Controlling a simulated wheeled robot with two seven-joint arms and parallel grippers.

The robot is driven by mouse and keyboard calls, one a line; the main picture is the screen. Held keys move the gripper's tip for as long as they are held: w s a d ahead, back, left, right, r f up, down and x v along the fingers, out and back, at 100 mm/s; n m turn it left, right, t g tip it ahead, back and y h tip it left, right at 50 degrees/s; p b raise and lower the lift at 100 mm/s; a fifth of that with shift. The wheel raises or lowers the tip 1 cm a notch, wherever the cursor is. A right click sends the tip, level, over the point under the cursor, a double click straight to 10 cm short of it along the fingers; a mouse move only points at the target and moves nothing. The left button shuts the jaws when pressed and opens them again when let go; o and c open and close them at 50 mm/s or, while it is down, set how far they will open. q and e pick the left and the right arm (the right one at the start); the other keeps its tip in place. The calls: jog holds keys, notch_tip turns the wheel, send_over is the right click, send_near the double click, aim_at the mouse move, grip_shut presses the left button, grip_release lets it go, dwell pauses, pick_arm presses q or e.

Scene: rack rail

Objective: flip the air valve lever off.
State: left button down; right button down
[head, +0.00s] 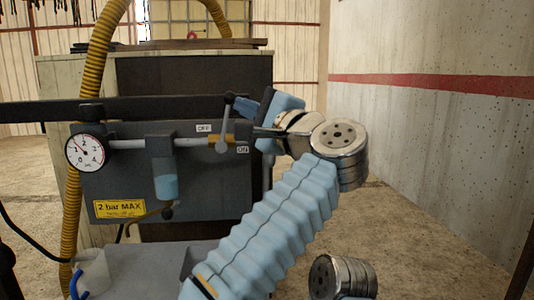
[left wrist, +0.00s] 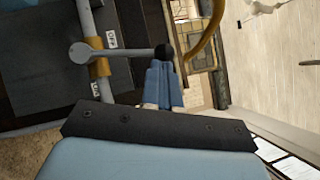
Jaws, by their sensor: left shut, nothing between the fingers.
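The air valve lever (head: 226,121) is a grey bar with a dark round knob, on the pipe of a dark panel. It stands nearly upright, its knob end up, between the OFF label (head: 204,128) and the ON label (head: 243,149). My left gripper (head: 242,104) reaches in from the right, beside the knob. In the left wrist view the lever (left wrist: 122,52) runs across to its knob, right at the tips of my shut blue fingers (left wrist: 164,68). I cannot tell whether they touch. The fingers hold nothing. My right gripper is not in view.
A pressure gauge (head: 86,152) sits left on the same pipe, with a blue-bottomed filter bowl (head: 166,187) between. A yellow hose (head: 97,60) rises at the left. A concrete wall (head: 440,130) stands right, with open floor before it.

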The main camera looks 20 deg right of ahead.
pick_arm(q)
jog(key=shift+w+a+r+n+g, duration=0.2)
jog(key=shift+a+n, duration=0.1)
jog(key=shift+a, duration=0.15)
jog(key=shift+w+a+r+n+g, duration=0.1)
jog(key=shift+a+r+n, duration=0.1)
jog(key=shift+a+n, duration=0.15)
pick_arm(e)
jog(key=shift+r, duration=0.25)
pick_arm(q)
jog(key=shift+a+r, duration=0.1)
jog(key=shift+a, duration=0.05)
